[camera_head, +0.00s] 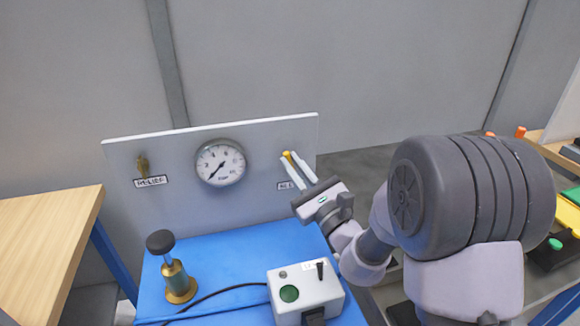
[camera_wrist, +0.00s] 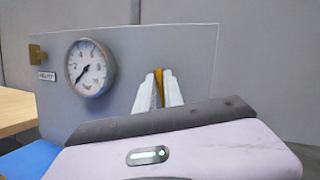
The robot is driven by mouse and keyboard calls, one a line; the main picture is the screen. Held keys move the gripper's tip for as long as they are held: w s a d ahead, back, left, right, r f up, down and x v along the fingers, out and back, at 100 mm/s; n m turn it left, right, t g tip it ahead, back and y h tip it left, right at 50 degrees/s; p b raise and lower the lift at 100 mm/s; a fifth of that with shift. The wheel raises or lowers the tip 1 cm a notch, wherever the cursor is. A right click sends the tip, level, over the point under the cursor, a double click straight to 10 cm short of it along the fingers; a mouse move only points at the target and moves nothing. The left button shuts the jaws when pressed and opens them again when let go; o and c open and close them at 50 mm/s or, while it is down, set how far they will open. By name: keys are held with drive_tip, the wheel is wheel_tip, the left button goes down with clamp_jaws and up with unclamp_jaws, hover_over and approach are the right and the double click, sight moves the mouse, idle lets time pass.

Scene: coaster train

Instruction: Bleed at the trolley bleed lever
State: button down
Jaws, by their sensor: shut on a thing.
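The bleed lever (camera_head: 288,156) is a small yellow piece on the right part of the grey upright panel (camera_head: 262,205) of the blue trolley. My gripper (camera_head: 294,165) is at the panel with its two pale fingers shut on the lever, one on each side. In the wrist view the yellow lever (camera_wrist: 160,86) shows upright between the fingers (camera_wrist: 159,90). A label below the lever is partly hidden by my gripper. The round gauge (camera_head: 220,163) sits left of the lever, its needle pointing to the lower left; it also shows in the wrist view (camera_wrist: 89,68).
A brass relief fitting (camera_head: 142,165) is at the panel's left. On the blue top (camera_head: 225,252) stand a brass piece with a black knob (camera_head: 175,270) and a white box with a green button (camera_head: 303,290). A wooden table (camera_head: 45,225) is at left.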

drive_tip(key=shift+d+m+t+h, duration=0.25)
drive_tip(key=shift+m+t+h, duration=0.2)
drive_tip(key=shift+m, duration=0.75)
drive_tip(key=c, duration=1.5)
unclamp_jaws()
drive_tip(key=shift+o, duration=0.2)
drive_tip(key=v, duration=1.2)
drive_tip(key=shift+w+f, duration=0.1)
